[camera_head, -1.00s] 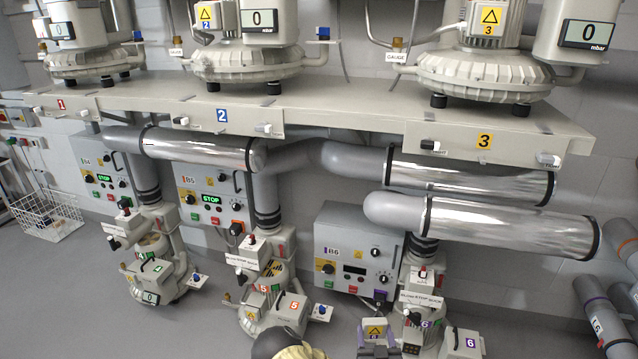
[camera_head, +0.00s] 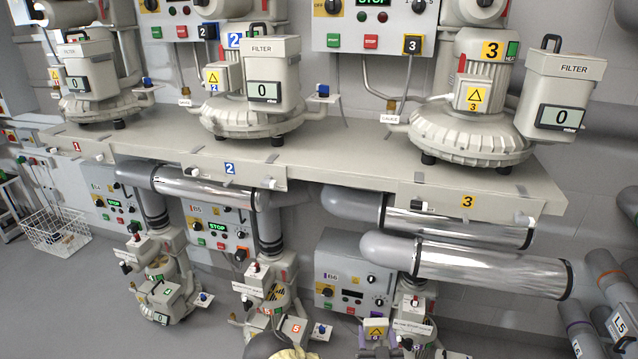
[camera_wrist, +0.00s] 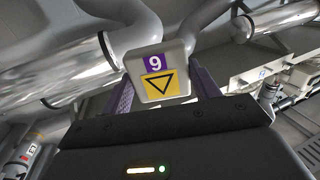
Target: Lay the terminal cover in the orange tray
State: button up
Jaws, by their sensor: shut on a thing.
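The terminal cover is a small pale grey box with a yellow warning triangle. It shows in the wrist view (camera_wrist: 157,75), where its purple number label and triangle appear upside down, the number reading as 9. My gripper (camera_wrist: 160,88) is shut on it, with a purple finger on each side. In the head view my gripper (camera_head: 376,341) holds the cover (camera_head: 376,329) at the bottom edge, in front of the lower blower beside the box marked B6. I see no orange tray in either view.
A long shelf (camera_head: 330,172) carries three large blowers above. Shiny pipes (camera_head: 490,268) run below it. Control box B6 (camera_head: 352,276) hangs behind my gripper. Lower blowers (camera_head: 165,290) stand to the left, a wire basket (camera_head: 58,232) far left. Grey floor (camera_head: 60,310) is clear at lower left.

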jog(key=shift+s+r, duration=0.1)
jog(key=shift+r, duration=0.6)
jog(key=shift+f, duration=0.2)
